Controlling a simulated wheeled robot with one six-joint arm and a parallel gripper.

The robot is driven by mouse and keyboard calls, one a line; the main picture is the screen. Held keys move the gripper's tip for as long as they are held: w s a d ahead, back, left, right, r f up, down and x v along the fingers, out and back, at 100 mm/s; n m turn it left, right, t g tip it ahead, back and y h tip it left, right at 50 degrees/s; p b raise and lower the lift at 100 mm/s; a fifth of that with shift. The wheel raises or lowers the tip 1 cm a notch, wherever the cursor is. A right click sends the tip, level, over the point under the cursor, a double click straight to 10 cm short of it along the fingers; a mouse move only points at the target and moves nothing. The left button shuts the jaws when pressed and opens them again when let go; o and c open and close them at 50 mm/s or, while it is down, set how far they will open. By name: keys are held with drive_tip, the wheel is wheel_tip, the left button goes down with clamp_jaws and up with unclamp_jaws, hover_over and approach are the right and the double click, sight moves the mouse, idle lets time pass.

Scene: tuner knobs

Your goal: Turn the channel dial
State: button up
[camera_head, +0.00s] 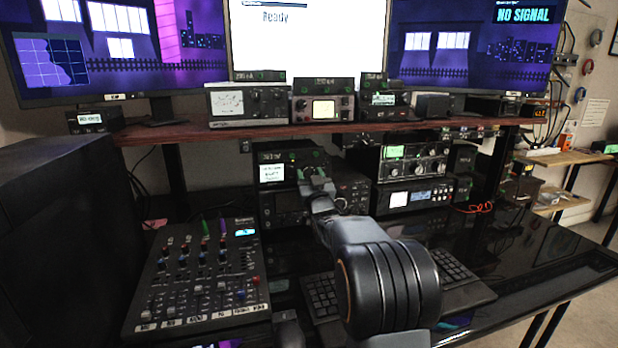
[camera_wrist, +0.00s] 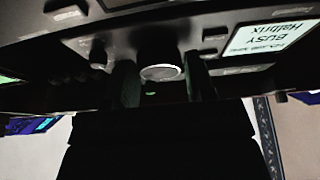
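A dark radio unit with a small lit screen (camera_head: 271,173) stands on the desk under the shelf in the head view. Its front fills the top of the wrist view, upside down, with a screen (camera_wrist: 272,36) reading "BUSY". A round silver-faced knob (camera_wrist: 162,73), which looks like the channel dial, sits on that front. My gripper (camera_wrist: 162,88) has its two dark fingers apart, one on each side of this knob. Small gaps seem to show; contact cannot be told. In the head view my gripper (camera_head: 316,180) is at the unit's right side and partly hides its front.
A smaller dark knob (camera_wrist: 98,54) is just left of the fingers in the wrist view. In the head view, more radios (camera_head: 414,160) stand to the right, a mixer (camera_head: 200,275) is at front left, and a keyboard (camera_head: 455,270) lies under my arm. A shelf (camera_head: 300,131) runs above.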

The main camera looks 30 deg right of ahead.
drive_tip(key=shift+o, duration=0.3)
drive_tip(key=shift+s, duration=0.1)
drive_tip(key=v, duration=1.3)
drive_tip(key=shift+s+f, duration=0.2)
drive_tip(key=shift+s, duration=0.05)
idle(1.0)
drive_tip(key=s+a+r+g+y+p, duration=0.15)
drive_tip(key=a+r+g+p, duration=0.5)
drive_tip(key=p, duration=0.65)
drive_tip(key=s+a+r+g+y+p, duration=0.1)
drive_tip(key=s+a+r+g+p, duration=0.1)
drive_tip(key=s, duration=0.4)
drive_tip(key=s+a+r+n+g+p, duration=0.1)
drive_tip(key=s+a+g+p, duration=0.3)
drive_tip(key=s+g+p, duration=0.2)
drive_tip(key=s+a+r+n+g+y+p, duration=0.1)
drive_tip(key=s+a+r+g+p, duration=0.1)
drive_tip(key=s+p, duration=0.4)
drive_tip(key=shift+s+a+r+g+y, duration=0.35)
drive_tip(key=shift+s+a+g, duration=0.2)
drive_tip(key=shift+a+g, duration=0.35)
drive_tip(key=shift+c, duration=0.4)
